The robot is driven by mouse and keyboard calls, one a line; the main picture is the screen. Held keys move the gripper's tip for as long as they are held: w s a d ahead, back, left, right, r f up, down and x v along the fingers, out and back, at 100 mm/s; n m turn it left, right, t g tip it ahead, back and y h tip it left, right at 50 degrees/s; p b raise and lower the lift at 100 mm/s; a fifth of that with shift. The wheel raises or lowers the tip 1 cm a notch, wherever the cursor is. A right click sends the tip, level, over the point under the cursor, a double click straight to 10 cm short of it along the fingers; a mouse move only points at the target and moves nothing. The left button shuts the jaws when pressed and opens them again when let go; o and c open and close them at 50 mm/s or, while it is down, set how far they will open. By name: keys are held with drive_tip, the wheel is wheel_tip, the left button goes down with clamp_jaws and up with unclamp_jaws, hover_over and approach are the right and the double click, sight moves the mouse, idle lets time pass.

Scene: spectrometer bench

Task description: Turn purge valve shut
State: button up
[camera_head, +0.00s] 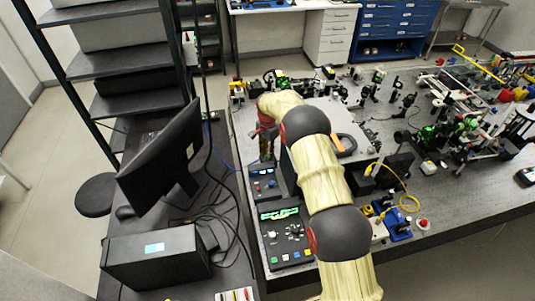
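My arm reaches forward over the bench from the bottom of the head view and bends down at its far end. My gripper (266,154) points down at the left side of the bench, just beyond a dark control box with a small blue display (265,184). It is small and dark here, and I cannot tell whether its fingers are open or shut. I cannot pick out the purge valve for certain. My arm hides part of the bench middle.
A larger control box with a green display (284,237) sits left of my arm. A monitor (160,160) and cables occupy the desk at left. A blue device (398,229) and a red button (423,224) lie right of my arm. Optics crowd the bench's right side.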

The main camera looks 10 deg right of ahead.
drive_tip(key=shift+o, duration=1)
drive_tip(key=shift+s+f, duration=0.1)
wheel_tip(320, 180, up, 12)
